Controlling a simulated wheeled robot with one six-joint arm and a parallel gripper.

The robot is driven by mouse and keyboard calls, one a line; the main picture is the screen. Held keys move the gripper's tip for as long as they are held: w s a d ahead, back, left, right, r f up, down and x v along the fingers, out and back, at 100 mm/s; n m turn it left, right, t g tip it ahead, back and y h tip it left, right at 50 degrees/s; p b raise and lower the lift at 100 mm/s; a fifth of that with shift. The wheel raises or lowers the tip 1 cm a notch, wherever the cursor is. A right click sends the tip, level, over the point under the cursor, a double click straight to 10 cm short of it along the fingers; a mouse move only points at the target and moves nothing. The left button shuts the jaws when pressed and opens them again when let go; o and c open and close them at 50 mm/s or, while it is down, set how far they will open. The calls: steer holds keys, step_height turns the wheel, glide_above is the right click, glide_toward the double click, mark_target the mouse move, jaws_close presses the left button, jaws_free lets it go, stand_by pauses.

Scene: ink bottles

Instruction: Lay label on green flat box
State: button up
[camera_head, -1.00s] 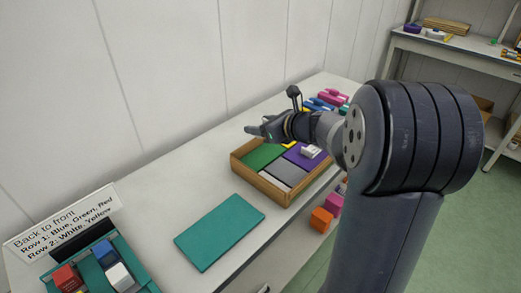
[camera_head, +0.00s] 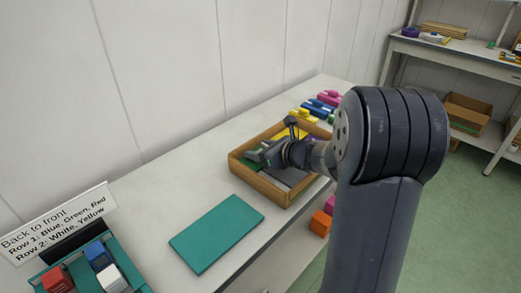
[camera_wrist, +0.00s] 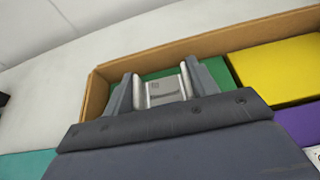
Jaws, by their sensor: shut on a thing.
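My gripper (camera_head: 258,157) is low over the wooden tray, at its green corner. In the wrist view, my gripper (camera_wrist: 162,88) is shut on a small pale label (camera_wrist: 163,90), seen between its two fingers. The green flat box (camera_wrist: 218,70) lies in the tray's corner, under and around the fingers. My gripper hides most of it. I cannot tell whether the label touches the green box.
The wooden tray (camera_head: 239,171) also holds yellow (camera_wrist: 272,68), purple (camera_wrist: 298,124) and grey (camera_head: 290,177) flat boxes. A white item (camera_wrist: 315,154) lies on the purple one. A teal mat (camera_head: 217,233) and a sorting tray with blocks are nearer. Coloured objects stand behind.

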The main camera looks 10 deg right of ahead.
steer(key=o, duration=0.9)
steer(key=shift+o, duration=0.2)
steer(key=shift+s+d+r+p, duration=0.1)
steer(key=shift+r+p, duration=0.15)
steer(key=shift+p, duration=0.05)
steer(key=p+v, duration=0.1)
steer(key=v, duration=1)
steer(key=shift+s+d, duration=0.15)
steer(key=shift+s, duration=0.2)
